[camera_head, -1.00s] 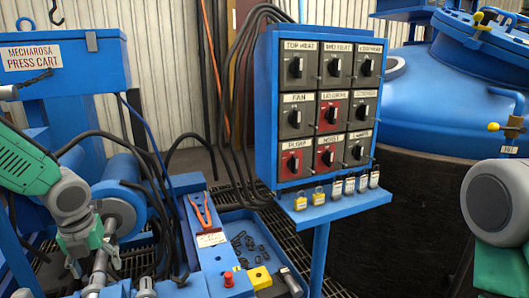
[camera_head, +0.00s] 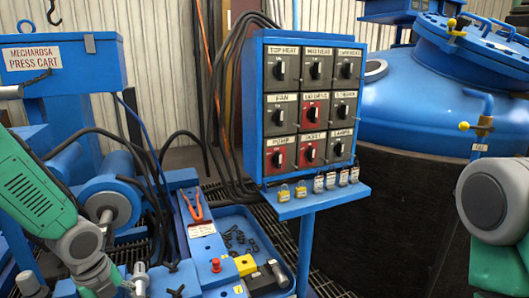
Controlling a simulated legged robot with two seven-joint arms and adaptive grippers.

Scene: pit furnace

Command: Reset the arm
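My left arm, green and grey, comes in from the left edge and reaches down to the bottom left of the head view. My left gripper (camera_head: 112,284) is at the bottom edge, partly cut off, beside the metal fittings of the blue press cart. Whether its fingers are open or shut does not show. Part of my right arm, a grey round joint with a green link, is at the right edge. My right gripper is out of view.
A blue control panel (camera_head: 262,50) with several rotary switches stands in the middle, with padlocks (camera_head: 300,190) on its ledge. A blue tray (camera_head: 262,228) with small dark parts and red-handled pliers (camera_head: 194,208) are below. A large blue furnace vessel (camera_head: 415,105) stands right.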

